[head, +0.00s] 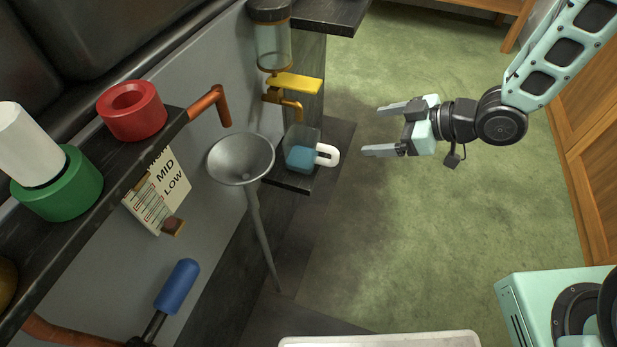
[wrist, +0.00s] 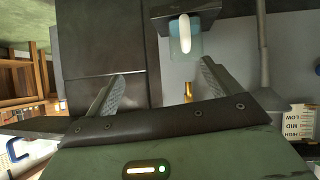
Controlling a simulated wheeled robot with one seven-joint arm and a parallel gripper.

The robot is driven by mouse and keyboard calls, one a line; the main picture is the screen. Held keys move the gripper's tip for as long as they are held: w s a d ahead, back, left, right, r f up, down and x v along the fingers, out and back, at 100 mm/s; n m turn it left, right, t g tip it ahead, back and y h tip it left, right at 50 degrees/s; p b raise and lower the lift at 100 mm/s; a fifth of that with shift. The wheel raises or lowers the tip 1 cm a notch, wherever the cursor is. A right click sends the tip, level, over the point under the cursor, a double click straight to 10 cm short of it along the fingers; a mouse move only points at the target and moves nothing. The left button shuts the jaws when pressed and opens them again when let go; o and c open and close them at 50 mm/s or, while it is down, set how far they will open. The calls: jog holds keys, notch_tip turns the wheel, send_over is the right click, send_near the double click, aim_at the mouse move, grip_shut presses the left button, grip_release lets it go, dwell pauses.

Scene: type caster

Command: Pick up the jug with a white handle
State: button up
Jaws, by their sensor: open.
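The jug (head: 301,157) is a small clear container with blue contents and a white handle (head: 328,155) on its right side. It stands on a dark ledge beneath a yellow-topped tap. My gripper (head: 370,130) is open and empty to the right of the jug, with its fingers pointing left toward the handle and a clear gap between. In the wrist view the white handle (wrist: 184,34) shows at the top, in front of the pale jug body (wrist: 197,45), beyond the open fingertips of my gripper (wrist: 162,80).
A grey funnel (head: 241,160) with a long stem stands left of the jug. A tap with a yellow lever (head: 294,84) and a glass vessel (head: 273,45) are above it. A shelf at left holds a red ring (head: 132,110) and a green ring (head: 57,184). Green floor is open around my arm.

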jog(key=s+d+f+y+b, duration=0.3)
jog(key=f+y+b, duration=0.35)
jog(key=f, duration=0.25)
jog(key=b, duration=0.4)
send_near(317, 154)
jog(key=shift+y, duration=0.25)
jog(key=x, duration=0.5)
jog(key=shift+w+f, duration=0.1)
jog(key=shift+f, duration=0.15)
jog(key=shift+n, duration=0.3)
jog(key=b+x, duration=0.2)
jog(key=x, duration=0.2)
jog(key=shift+a+f, duration=0.1)
jog(key=shift+w+a, duration=0.1)
jog(key=shift+a, duration=0.4)
jog(key=c, duration=1.3)
jog(key=shift+o, duration=0.2)
